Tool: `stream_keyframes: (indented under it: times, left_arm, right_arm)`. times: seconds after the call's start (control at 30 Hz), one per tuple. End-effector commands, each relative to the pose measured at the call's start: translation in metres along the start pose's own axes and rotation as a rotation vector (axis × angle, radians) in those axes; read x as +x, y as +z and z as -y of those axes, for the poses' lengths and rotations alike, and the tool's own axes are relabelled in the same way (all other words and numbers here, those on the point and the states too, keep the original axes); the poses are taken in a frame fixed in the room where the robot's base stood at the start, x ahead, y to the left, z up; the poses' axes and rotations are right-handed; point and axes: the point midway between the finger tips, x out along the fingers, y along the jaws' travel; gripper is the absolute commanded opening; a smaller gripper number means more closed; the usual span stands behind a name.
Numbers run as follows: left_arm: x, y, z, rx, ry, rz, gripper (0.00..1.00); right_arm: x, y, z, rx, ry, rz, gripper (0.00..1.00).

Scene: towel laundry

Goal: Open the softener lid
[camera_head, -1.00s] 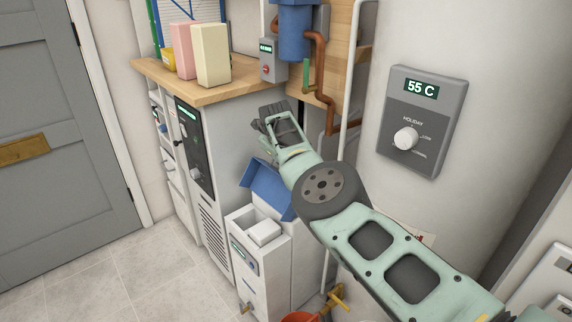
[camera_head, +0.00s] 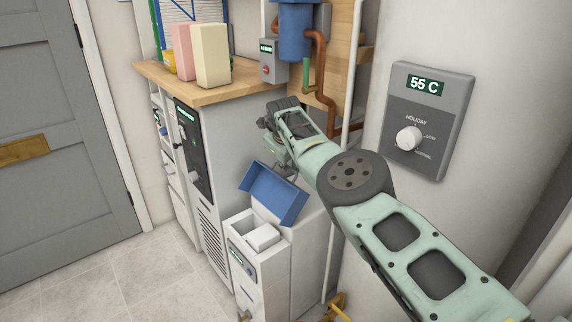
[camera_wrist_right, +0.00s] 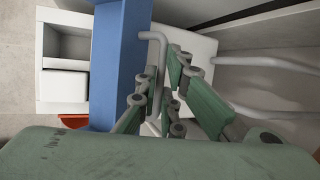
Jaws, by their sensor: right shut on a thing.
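The water softener is a white cabinet (camera_head: 265,262) low in the middle of the head view. Its blue lid (camera_head: 272,194) stands raised and tilted at the back, with the white inside of the cabinet showing. In the right wrist view the lid (camera_wrist_right: 121,60) is an upright blue band beside a grey bar handle (camera_wrist_right: 156,42). My right gripper (camera_wrist_right: 161,75) is shut on this handle. In the head view my right gripper (camera_head: 285,170) is just above the lid, its fingertips partly hidden. My left gripper is not in view.
A wooden counter (camera_head: 190,85) with pink and cream boxes lies behind left. Copper pipes and a blue unit (camera_head: 297,32) hang above the softener. A large white cylinder with a thermostat panel (camera_head: 425,115) stands at right. The floor at left is clear.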

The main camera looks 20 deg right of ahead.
Motion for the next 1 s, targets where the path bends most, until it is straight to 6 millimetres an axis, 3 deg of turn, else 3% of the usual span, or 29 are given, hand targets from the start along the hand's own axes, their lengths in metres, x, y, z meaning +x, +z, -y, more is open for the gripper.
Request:
stream_keyframes:
  times: [0.03, 0.13, 0.17, 0.37, 1.0]
  left_arm:
    - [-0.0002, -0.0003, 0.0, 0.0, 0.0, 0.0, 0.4]
    - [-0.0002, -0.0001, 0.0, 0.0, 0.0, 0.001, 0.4]
    - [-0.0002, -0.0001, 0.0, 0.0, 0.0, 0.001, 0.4]
    - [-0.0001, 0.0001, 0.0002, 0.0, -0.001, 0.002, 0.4]
    - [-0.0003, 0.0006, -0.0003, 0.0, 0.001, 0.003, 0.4]
  right_arm:
    - [-0.0038, 0.0012, 0.0122, 0.01, -0.021, 0.008, 0.0]
    - [-0.0038, 0.001, 0.0127, 0.01, -0.022, 0.008, 0.0]
    - [-0.0039, 0.001, 0.0128, 0.01, -0.022, 0.008, 0.08]
    - [-0.0032, 0.0005, 0.0111, 0.008, -0.019, 0.006, 0.25]
    - [-0.0065, 0.0028, 0.004, 0.004, -0.01, 0.004, 0.26]
